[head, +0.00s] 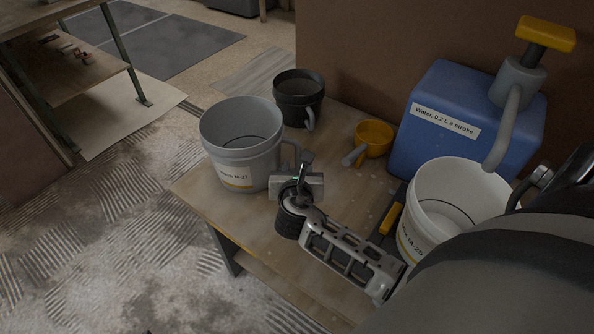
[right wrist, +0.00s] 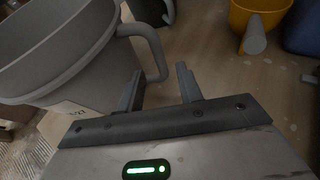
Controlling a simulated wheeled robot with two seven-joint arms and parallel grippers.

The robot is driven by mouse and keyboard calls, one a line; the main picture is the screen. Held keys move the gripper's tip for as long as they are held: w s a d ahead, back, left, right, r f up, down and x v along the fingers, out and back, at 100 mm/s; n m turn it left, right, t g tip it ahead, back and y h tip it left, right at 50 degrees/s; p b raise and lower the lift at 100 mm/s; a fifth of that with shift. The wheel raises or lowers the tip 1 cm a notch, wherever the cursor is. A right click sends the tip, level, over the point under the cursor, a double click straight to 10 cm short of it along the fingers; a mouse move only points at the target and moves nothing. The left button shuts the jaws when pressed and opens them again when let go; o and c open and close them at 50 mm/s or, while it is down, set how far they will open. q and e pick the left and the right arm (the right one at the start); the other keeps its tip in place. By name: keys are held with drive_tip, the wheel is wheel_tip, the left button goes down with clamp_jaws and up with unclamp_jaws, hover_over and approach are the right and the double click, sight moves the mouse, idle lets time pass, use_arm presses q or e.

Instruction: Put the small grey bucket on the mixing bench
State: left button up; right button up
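The small grey bucket (head: 236,158) stands upright on the wooden bench at its left end, with a label low on its front and a loop handle on its right side. My right gripper (head: 304,162) is beside that handle, low over the bench top. In the right wrist view, the bucket (right wrist: 60,60) fills the upper left. The fingers of my right gripper (right wrist: 160,82) are apart, with the handle (right wrist: 155,55) just ahead of and partly between them; contact cannot be told. My left gripper is not in view.
A black bucket (head: 298,97), a yellow scoop (head: 374,138), a blue water tank (head: 443,143) with a pump and a white labelled bucket (head: 455,185) share the bench (head: 255,237). A shelf unit (head: 75,70) stands at upper left. Open floor (head: 110,220) lies left.

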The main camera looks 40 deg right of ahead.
drive_tip(key=s+a+m+y, duration=0.1)
drive_tip(key=s, duration=0.1)
drive_tip(key=s+a+f+m+y, duration=0.1)
drive_tip(key=s+a+m, duration=0.1)
drive_tip(key=s+a+f+m+y, duration=0.1)
drive_tip(key=s+a, duration=0.1)
drive_tip(key=shift+a+m+g, duration=0.25)
drive_tip(key=shift+m+g, duration=0.05)
drive_tip(key=s+a+m+y, duration=0.1)
drive_tip(key=m, duration=0.1)
drive_tip(key=s+a+f+m+y, duration=0.1)
drive_tip(key=s+a+m, duration=0.1)
drive_tip(key=m, duration=0.1)
drive_tip(key=s+a+m+y, duration=0.1)
drive_tip(key=a+m, duration=0.1)
drive_tip(key=shift+s+f+m+y, duration=0.25)
drive_tip(key=shift+s+m+y, duration=0.05)
drive_tip(key=shift+s+y, duration=0.1)
drive_tip(key=s+a+r+m+y, duration=0.3)
drive_tip(key=s+a+m+y, duration=0.1)
drive_tip(key=m, duration=1)
drive_tip(key=shift+s+a+r+y, duration=0.3)
drive_tip(key=shift+s+a+y, duration=0.1)
drive_tip(key=shift+s+a, duration=0.55)
drive_tip(key=shift+p, duration=0.3)
